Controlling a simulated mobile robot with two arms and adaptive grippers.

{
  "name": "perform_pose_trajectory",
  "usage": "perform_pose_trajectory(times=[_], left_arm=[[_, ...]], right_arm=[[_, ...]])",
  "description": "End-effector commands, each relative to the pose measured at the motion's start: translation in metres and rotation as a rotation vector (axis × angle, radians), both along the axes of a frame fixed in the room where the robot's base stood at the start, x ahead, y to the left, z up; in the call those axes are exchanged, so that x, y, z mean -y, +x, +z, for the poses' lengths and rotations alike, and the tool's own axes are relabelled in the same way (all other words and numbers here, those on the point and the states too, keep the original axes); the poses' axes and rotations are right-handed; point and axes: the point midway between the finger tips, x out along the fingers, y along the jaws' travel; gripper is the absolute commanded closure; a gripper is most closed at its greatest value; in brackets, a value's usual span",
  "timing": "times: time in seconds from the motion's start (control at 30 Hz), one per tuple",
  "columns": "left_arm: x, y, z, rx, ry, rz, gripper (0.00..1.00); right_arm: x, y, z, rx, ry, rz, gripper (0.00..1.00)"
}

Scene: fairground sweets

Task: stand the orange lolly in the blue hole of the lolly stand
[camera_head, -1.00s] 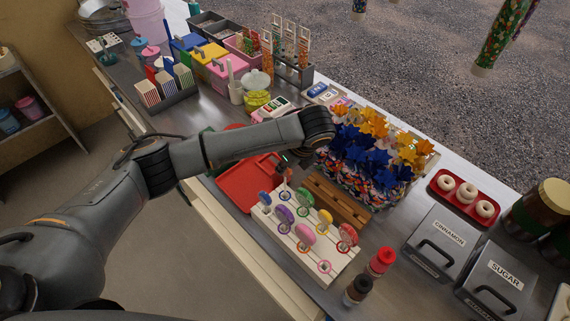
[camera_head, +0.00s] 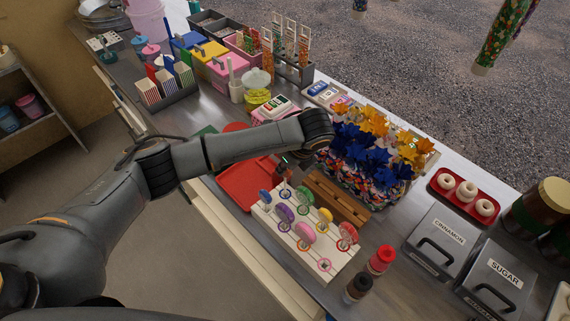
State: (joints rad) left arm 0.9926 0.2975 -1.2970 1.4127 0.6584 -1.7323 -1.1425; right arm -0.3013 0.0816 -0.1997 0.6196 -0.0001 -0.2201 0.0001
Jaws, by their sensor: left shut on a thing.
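The white lolly stand (camera_head: 341,260) lies tilted across the picture, right of centre on the counter. It holds several round lollies: blue (camera_head: 265,196), purple (camera_head: 285,213), green (camera_head: 304,200), pink (camera_head: 305,234), yellow (camera_head: 324,215) and red (camera_head: 347,232). Coloured rings mark its holes; a blue ring (camera_head: 284,193) shows near its far end. My left gripper (camera_head: 283,171) points down just beyond that far end, close to the blue ring. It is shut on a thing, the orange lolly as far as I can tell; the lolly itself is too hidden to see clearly. My right gripper is out of view.
A red tray (camera_head: 240,185) lies left of the stand and a wooden rack (camera_head: 338,203) right of it. Pinwheels (camera_head: 370,150) in a tub stand behind. Red-topped (camera_head: 381,259) and dark-topped (camera_head: 358,288) bottles stand near the front. Sugar and cinnamon bins (camera_head: 497,280) are at the right.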

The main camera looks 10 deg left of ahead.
Motion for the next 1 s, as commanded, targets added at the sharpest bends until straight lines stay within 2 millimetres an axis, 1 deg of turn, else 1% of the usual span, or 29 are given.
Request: perform_pose_trajectory(times=[0.23,0.57,1.0], left_arm=[[0.0,0.0,-0.001,0.0,0.0,0.0,1.0],[0.0,0.0,-0.011,0.0,0.0,0.0,1.0],[0.0,0.0,-0.014,0.0,0.0,0.0,1.0]], right_arm=[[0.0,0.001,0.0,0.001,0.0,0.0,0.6],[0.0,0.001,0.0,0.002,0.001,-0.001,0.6],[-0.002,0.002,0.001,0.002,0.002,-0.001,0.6]])
